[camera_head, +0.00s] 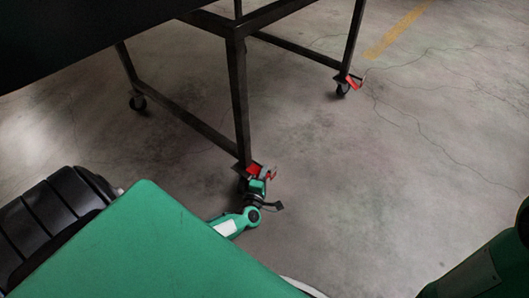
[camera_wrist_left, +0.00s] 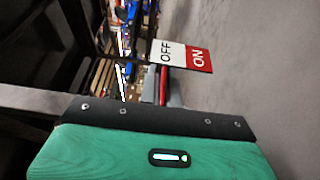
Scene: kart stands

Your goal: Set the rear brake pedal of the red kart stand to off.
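The kart stand (camera_head: 238,90) is a dark metal frame on casters. A red brake pedal (camera_head: 254,169) sits at the foot of its nearest leg. My left gripper (camera_head: 266,203) is right at this pedal and covers most of that caster. In the left wrist view, a label plate (camera_wrist_left: 182,56) reads OFF on white and ON on red, just beyond the gripper body. A thin red piece and grey parts show between plate and gripper. I cannot tell whether the fingers touch the pedal or how far they are apart. My right gripper is out of view.
Another red pedal (camera_head: 354,82) is on a farther caster at the right. A caster (camera_head: 138,102) without visible red stands at the left. The concrete floor (camera_head: 400,170) is clear to the right. A yellow line (camera_head: 397,32) crosses it at the back.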

